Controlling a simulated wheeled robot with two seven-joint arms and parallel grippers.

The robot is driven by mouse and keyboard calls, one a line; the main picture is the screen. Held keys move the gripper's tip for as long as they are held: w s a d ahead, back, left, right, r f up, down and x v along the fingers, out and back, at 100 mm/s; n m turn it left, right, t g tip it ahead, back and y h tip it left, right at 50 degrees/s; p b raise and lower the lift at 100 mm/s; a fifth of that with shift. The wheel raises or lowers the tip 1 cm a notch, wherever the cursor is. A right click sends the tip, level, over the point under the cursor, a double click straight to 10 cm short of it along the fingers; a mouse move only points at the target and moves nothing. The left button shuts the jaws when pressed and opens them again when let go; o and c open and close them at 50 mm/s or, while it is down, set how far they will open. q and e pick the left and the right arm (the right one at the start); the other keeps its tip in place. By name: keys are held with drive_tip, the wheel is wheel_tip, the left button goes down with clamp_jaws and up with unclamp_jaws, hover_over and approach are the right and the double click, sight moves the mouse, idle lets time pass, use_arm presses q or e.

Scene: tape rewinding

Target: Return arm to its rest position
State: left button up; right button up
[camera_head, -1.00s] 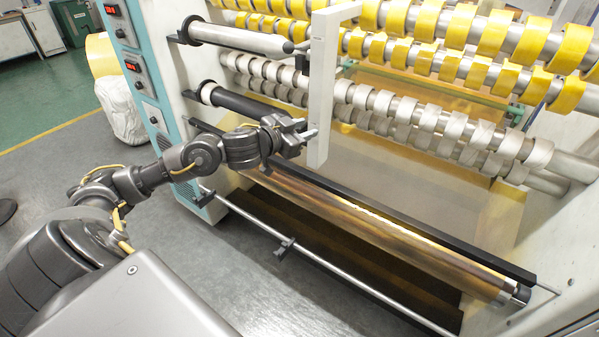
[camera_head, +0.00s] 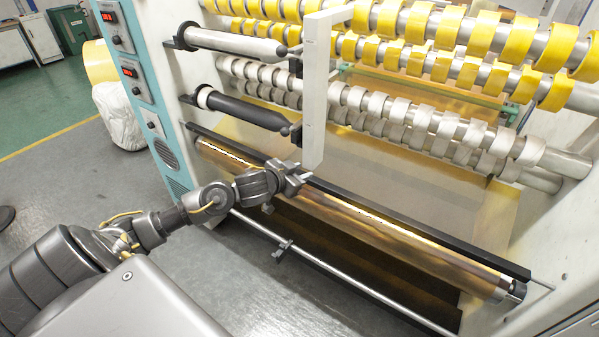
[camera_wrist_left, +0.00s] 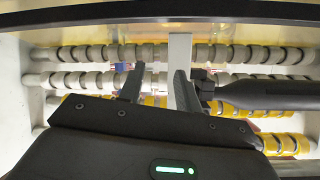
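My left gripper (camera_head: 303,178) is low in front of the machine, just below the lower end of a white upright bar. In the left wrist view its two dark fingers (camera_wrist_left: 160,82) stand apart with nothing held between them. My left arm comes in from the lower left and is bent, with the wrist in front of the long gold film roll (camera_head: 345,213). The white bar (camera_head: 316,95) hangs in front of the machine, and it also shows behind the fingers in the left wrist view (camera_wrist_left: 180,48). My right gripper is not in view.
A black roller (camera_head: 245,110) and a grey roller (camera_head: 235,42) stick out above the gripper. Shafts with yellow tape rolls (camera_head: 478,32) and pale cores (camera_head: 420,117) fill the upper right. A thin metal rail (camera_head: 330,273) runs low in front. Floor at left is open.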

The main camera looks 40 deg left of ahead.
use_arm(q)
drive_tip(key=shift+a+f, duration=0.1)
drive_tip(key=shift+a, duration=0.1)
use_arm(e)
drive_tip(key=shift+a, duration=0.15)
use_arm(q)
drive_tip(key=shift+d, duration=0.15)
